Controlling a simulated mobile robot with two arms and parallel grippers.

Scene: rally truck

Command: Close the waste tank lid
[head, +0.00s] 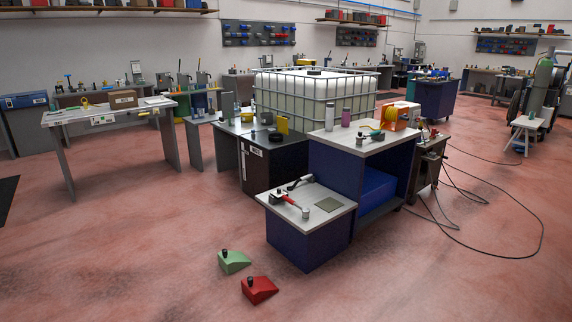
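A large white tank (290,98) in a metal cage frame stands in the middle of the head view, behind the workbenches. A small dark round lid or cap (314,72) shows on its top. It is too small and far off to tell whether it is seated or loose. The lower part of the tank is hidden behind the benches in front. Neither of my grippers is in view.
A blue stepped bench (312,237) with tools and a black cabinet (270,165) stand before the tank. A green wedge (233,262) and a red wedge (260,290) lie on the floor. Cables (490,215) cross the right floor. The left floor is largely clear.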

